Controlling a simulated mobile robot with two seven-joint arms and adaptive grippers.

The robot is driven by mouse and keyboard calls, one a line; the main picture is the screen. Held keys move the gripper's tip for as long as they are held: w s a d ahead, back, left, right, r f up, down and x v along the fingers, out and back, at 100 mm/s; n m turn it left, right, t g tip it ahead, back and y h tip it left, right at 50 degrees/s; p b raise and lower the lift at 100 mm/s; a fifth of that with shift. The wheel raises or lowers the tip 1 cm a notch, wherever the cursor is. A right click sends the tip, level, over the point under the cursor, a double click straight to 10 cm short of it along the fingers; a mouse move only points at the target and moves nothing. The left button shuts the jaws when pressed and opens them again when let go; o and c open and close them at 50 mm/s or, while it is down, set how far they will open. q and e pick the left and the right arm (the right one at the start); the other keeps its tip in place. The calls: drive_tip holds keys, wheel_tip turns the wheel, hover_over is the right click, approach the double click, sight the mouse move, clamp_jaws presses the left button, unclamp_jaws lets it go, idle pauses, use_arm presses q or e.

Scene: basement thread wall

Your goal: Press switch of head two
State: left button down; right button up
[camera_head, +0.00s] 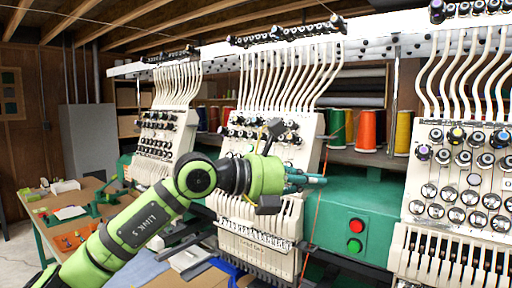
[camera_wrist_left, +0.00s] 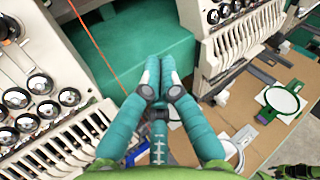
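Three white multi-needle heads show in the head view: a left one (camera_head: 166,140), a middle one (camera_head: 262,218) and a right one (camera_head: 463,178). Labels that would tell which is head two cannot be read. A green housing between the middle and right heads bears a red button (camera_head: 356,225) above a green button (camera_head: 354,246). My left gripper (camera_head: 318,180) is in front of the middle head's right edge, pointing right, above and left of these buttons. In the left wrist view its teal fingers (camera_wrist_left: 160,64) are together and empty, with a green housing (camera_wrist_left: 130,40) beyond. My right gripper is not visible.
Thread cones (camera_head: 367,130) stand on a shelf behind. A thin orange line (camera_head: 317,205) hangs close to my left gripper. A table (camera_head: 45,222) with tools stands at the left. Hoops (camera_wrist_left: 283,101) lie at the right of the left wrist view.

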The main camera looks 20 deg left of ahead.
sight(261, 148)
use_arm(q)
drive_tip(key=a+r+n+t+y, duration=0.1)
drive_tip(key=a+r+y, duration=0.1)
drive_tip(key=a, duration=0.4)
drive_tip(key=w+a+r+n+t+y, duration=0.1)
drive_tip(key=a+r+y, duration=0.2)
drive_tip(key=a, duration=0.3)
drive_tip(key=a+r+n+t+y, duration=0.1)
drive_tip(key=a+r+y, duration=0.2)
drive_tip(key=a+y, duration=0.2)
drive_tip(key=shift+w+a+r+n+t, duration=0.25)
drive_tip(key=shift+w+a+n+t, duration=0.05)
drive_tip(key=shift+a, duration=0.4)
drive_tip(key=p+x, duration=0.7)
drive_tip(key=x, duration=0.5)
drive_tip(key=shift+w+d+r+p, duration=0.1)
drive_tip(key=shift+w+r+p, duration=0.05)
drive_tip(key=shift+w+p, duration=0.2)
drive_tip(key=shift+w+d+f+p, duration=0.15)
drive_tip(key=shift+w+f+p, duration=0.3)
drive_tip(key=shift+w, duration=0.15)
